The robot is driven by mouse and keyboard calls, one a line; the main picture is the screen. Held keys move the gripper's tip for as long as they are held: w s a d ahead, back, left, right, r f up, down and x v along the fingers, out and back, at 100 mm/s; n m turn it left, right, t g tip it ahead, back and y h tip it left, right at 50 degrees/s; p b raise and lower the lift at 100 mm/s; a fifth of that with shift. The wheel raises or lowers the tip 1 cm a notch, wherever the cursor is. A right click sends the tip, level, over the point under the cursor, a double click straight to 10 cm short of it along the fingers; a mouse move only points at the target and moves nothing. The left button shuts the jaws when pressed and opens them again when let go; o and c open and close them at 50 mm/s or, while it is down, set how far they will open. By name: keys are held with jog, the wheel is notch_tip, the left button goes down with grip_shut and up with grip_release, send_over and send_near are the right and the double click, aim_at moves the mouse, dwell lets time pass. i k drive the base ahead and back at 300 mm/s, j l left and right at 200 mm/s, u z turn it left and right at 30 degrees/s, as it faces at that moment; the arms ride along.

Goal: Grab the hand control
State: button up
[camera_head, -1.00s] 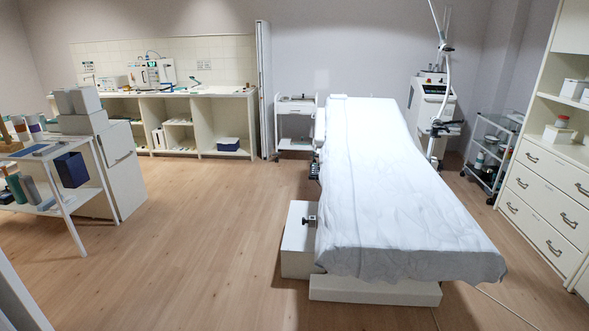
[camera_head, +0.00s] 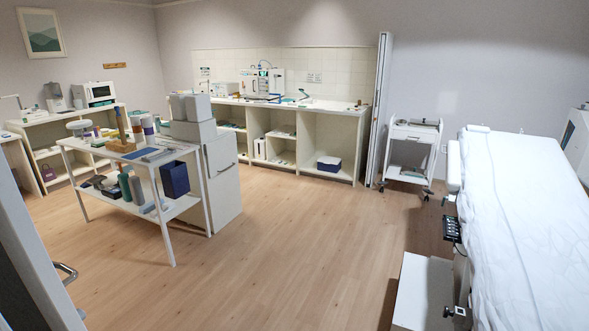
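The treatment couch (camera_head: 540,215), draped in a white sheet, is at the right side of the view and partly cut off by the right edge. A small dark keypad-like thing (camera_head: 452,228) with light buttons hangs on the couch's left side, below the sheet edge. It looks like the hand control, but it is small in the picture. My gripper is not in view.
A white step-like box (camera_head: 423,290) stands at the couch's left foot. A white trolley (camera_head: 410,135) stands behind it. A loaded two-tier table (camera_head: 168,246) and white cabinets (camera_head: 222,180) stand left. The wooden floor (camera_head: 300,245) between is clear.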

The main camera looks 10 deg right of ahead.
aim_at(452, 219)
jog(key=i, duration=1)
jog(key=i+j+z, duration=0.15)
jog(key=i, duration=0.8)
jog(key=i+j+z, duration=0.1)
jog(key=i+z, duration=0.25)
jog(key=i+j+z, duration=0.2)
jog(key=i+z, duration=0.15)
jog(key=i+j+z, duration=0.85)
jog(key=j+z, duration=0.2)
jog(key=i+j+z, duration=0.2)
jog(key=j+z, duration=0.5)
jog(key=j, duration=0.25)
jog(key=i+j+z, duration=0.1)
jog(key=j+z, duration=0.3)
jog(key=j, duration=0.2)
